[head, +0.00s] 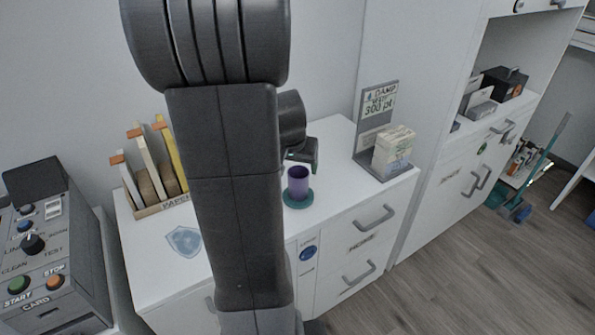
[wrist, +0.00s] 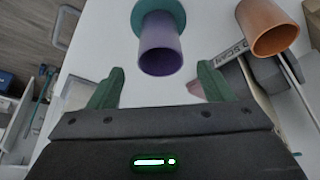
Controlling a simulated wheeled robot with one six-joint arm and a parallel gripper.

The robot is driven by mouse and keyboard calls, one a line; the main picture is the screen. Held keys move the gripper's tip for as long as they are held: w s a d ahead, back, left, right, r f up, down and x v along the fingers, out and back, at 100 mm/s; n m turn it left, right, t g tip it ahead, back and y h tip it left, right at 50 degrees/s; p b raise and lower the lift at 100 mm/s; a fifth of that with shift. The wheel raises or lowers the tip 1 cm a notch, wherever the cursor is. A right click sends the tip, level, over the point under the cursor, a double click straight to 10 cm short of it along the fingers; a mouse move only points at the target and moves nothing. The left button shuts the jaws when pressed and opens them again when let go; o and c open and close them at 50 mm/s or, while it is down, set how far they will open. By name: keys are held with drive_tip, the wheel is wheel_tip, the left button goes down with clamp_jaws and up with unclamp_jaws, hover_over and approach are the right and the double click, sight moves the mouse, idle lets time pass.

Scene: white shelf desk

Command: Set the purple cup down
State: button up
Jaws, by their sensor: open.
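The purple cup (head: 298,180) stands upright on a round teal coaster (head: 298,201) near the front of the white desk top. In the wrist view the cup (wrist: 160,50) and the coaster (wrist: 150,10) show just beyond the fingertips. My gripper (wrist: 160,80) is open, with its two green fingers apart and nothing between them. In the head view my gripper (head: 303,153) is behind the cup, partly hidden by my arm. The cup appears clear of the fingers.
An orange-brown cup (wrist: 268,30) shows in the wrist view; my arm seems to hide it in the head view. A sign stand (head: 370,140) with a paper block (head: 393,150) is to the right. A file rack (head: 160,200) is left, beside a grey control box (head: 45,250).

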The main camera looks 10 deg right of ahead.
drive_tip(key=shift+v, duration=2.25)
drive_tip(key=shift+d+r+p, duration=0.1)
drive_tip(key=shift+p, duration=0.2)
